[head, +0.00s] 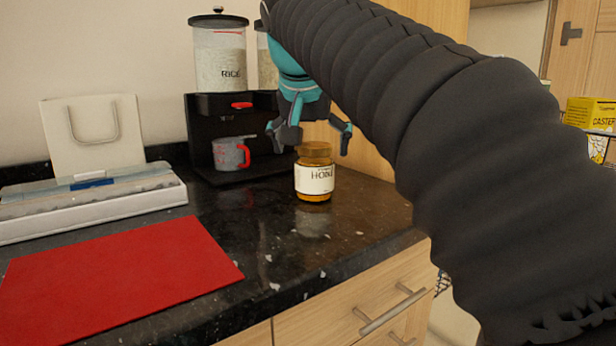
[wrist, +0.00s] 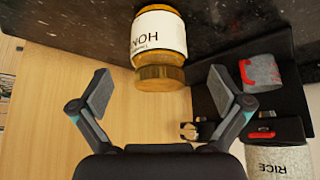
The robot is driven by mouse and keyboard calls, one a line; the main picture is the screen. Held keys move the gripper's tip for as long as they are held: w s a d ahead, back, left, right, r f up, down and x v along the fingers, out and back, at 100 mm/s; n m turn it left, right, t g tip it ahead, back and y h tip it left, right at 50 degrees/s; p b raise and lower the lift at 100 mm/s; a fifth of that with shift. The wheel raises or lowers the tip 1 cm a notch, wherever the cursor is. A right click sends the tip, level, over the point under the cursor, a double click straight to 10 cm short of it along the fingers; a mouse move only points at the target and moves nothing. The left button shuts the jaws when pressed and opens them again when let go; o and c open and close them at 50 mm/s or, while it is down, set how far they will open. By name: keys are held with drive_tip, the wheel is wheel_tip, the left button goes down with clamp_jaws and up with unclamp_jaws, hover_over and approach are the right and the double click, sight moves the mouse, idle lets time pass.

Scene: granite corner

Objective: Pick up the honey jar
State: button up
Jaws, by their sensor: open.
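The honey jar (head: 314,178) stands upright on the dark granite counter, near its right end. It has a golden lid and a white label with dark lettering. My gripper (head: 312,138) is at the jar's lid in the head view, its fingers spread wide and empty. In the wrist view the jar (wrist: 158,45) appears upside down, lid towards me, beyond and between the two open fingertips of my gripper (wrist: 166,88). The fingers do not appear to touch the jar.
A black coffee machine (head: 205,120) with a grey measuring cup (head: 228,155) stands left of the jar. A rice canister (head: 220,65) sits on top. A red mat (head: 120,280) and white box (head: 90,200) lie further left. The counter's front edge is close.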

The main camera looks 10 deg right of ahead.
sight(320, 144)
drive_tip(key=shift+w+d+b+x, duration=0.1)
drive_tip(key=shift+b+x, duration=0.05)
drive_tip(key=shift+x, duration=1.35)
drive_tip(key=shift+w+d+b+x, duration=0.1)
drive_tip(key=shift+b+x, duration=0.05)
drive_tip(key=shift+x, duration=1.35)
drive_tip(key=shift+r, duration=0.2)
drive_tip(key=c, duration=1.7)
drive_tip(key=shift+r, duration=0.5)
drive_tip(key=r, duration=0.2)
drive_tip(key=d+r+p, duration=0.1)
drive_tip(key=r, duration=0.1)
drive_tip(key=shift+s, duration=0.1)
drive_tip(key=s+d+r, duration=0.1)
drive_tip(key=d+r, duration=0.1)
drive_tip(key=d, duration=0.1)
drive_tip(key=s+d+r+p, duration=0.1)
drive_tip(key=d+r, duration=0.1)
drive_tip(key=d, duration=0.1)
drive_tip(key=s+d+r, duration=0.1)
drive_tip(key=d+r, duration=0.1)
drive_tip(key=d, duration=0.2)
drive_tip(key=shift+s, duration=0.1)
